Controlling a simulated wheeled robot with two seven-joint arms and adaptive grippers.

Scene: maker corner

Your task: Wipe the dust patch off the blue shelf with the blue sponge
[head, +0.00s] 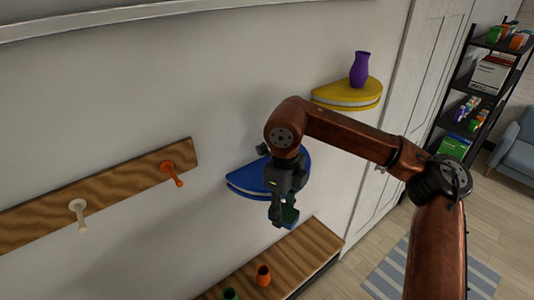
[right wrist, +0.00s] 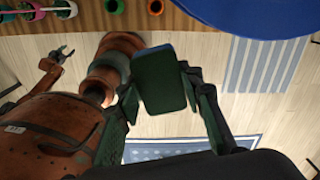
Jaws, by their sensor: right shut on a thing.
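The blue shelf (head: 247,181) is a half-round board on the wall, partly hidden behind my right gripper in the head view. Its blue edge also shows at the top right of the right wrist view (right wrist: 262,14). My right gripper (head: 285,212) is in front of the shelf's right part. It is shut on the blue sponge (right wrist: 160,80), a dark block between the fingers, apart from the shelf in the wrist view. I cannot make out the dust patch. My left gripper (right wrist: 64,54) shows small in the wrist view, its fingers apart and empty.
A yellow shelf (head: 350,94) with a purple vase (head: 361,70) is above and right. A wooden peg rail (head: 120,184) is at left. Below is a wooden bench (head: 312,247) with an orange cup (head: 263,276) and a green cup (head: 230,294).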

